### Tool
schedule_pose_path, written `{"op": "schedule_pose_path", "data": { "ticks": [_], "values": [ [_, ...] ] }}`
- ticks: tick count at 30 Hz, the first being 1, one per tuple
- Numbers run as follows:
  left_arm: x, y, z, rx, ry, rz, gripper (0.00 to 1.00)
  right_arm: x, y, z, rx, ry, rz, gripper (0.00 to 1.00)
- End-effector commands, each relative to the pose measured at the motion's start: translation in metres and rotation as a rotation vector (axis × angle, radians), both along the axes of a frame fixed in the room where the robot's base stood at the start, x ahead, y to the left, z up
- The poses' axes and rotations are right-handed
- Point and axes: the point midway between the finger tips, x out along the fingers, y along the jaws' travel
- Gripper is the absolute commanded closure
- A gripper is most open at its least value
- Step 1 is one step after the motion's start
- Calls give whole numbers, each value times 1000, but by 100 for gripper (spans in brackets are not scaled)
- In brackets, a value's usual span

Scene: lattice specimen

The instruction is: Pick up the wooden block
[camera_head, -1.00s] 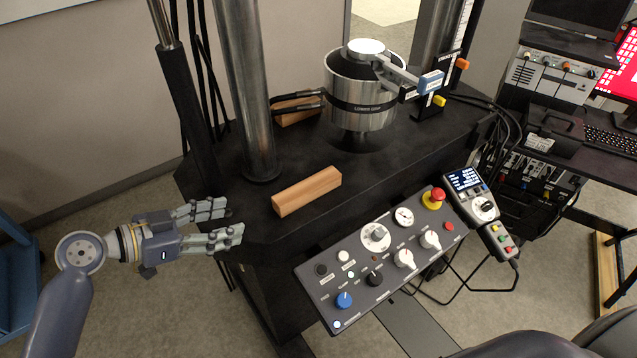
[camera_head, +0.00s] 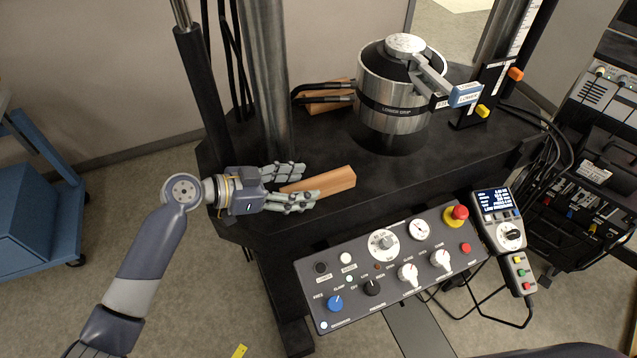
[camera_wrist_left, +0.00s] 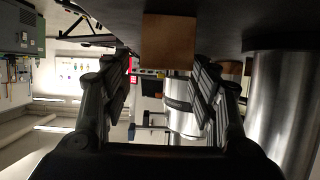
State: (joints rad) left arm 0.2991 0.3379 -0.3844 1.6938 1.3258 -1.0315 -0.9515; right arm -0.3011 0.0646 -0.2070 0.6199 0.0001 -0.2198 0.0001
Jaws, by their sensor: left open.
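The near wooden block (camera_head: 335,186) is a long light-brown bar lying on the black machine table (camera_head: 410,165), in front of the left steel column. My left gripper (camera_head: 308,182) is open at the block's left end, one finger on the far side and one on the near side. The near finger hides part of the block in the head view. In the left wrist view the block's end face (camera_wrist_left: 168,41) shows at the top centre, between the open fingers (camera_wrist_left: 160,92). I cannot tell whether they touch it. My right gripper is not in view.
A second wooden block (camera_head: 322,105) lies behind, partly hidden by black hoses. A steel column (camera_head: 262,80) stands close behind my left gripper. The metal lower grip (camera_head: 392,95) stands right of it. A control panel (camera_head: 395,268) with knobs is in front.

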Motion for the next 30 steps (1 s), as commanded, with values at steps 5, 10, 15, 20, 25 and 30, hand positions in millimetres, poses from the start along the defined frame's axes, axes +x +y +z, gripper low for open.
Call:
{"op": "schedule_pose_path", "data": {
  "ticks": [5, 10, 15, 20, 25, 30],
  "values": [
    [8, -19, -1, -5, 4, -1, 45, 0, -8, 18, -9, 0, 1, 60],
    [16, -36, -11, -3, 2, 0, 45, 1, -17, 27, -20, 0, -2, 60],
    [19, -44, -17, 0, 1, -1, 45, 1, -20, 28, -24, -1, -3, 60],
    [19, -44, -18, 0, 0, -1, 45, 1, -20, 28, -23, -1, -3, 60],
    [19, -44, -17, 0, 1, 0, 74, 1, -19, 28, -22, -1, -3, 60],
    [19, -43, -17, 0, 1, 0, 95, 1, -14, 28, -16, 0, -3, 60]
  ]
}}
